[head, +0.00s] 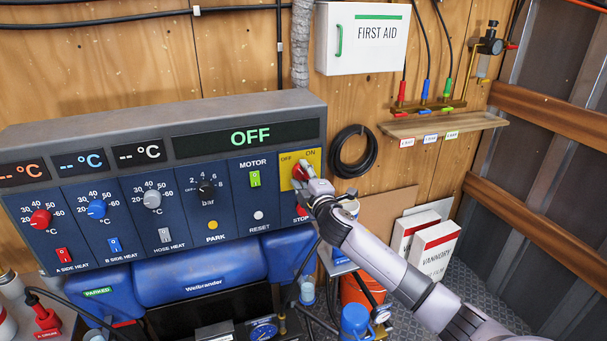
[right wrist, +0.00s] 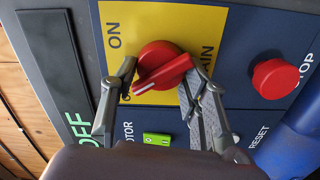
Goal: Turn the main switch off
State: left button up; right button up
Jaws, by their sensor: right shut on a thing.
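The main switch, a red rotary knob (head: 300,172) on a yellow plate (head: 312,160) marked ON and OFF, sits at the right end of the control panel. My right gripper (head: 302,177) reaches it from the lower right. In the right wrist view my right gripper (right wrist: 161,74) has a finger on each side of the red knob (right wrist: 165,62) and is shut on it. The knob's white line points toward the lettering beside the left finger, which partly hides it. The panel's large display (head: 250,137) reads OFF in green. My left gripper is not in view.
A red STOP button (right wrist: 275,79) lies close to the knob, and a green MOTOR switch (head: 255,179) is left of it. A first aid box (head: 362,40), a coiled black hose (head: 354,151) and a small shelf (head: 445,126) are on the wooden wall.

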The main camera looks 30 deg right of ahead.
jog(key=shift+n, duration=1)
jog(key=shift+f, duration=0.1)
jog(key=o, duration=1.1)
jog(key=shift+s, duration=0.1)
jog(key=v, duration=1.1)
jog(key=shift+s, duration=0.4)
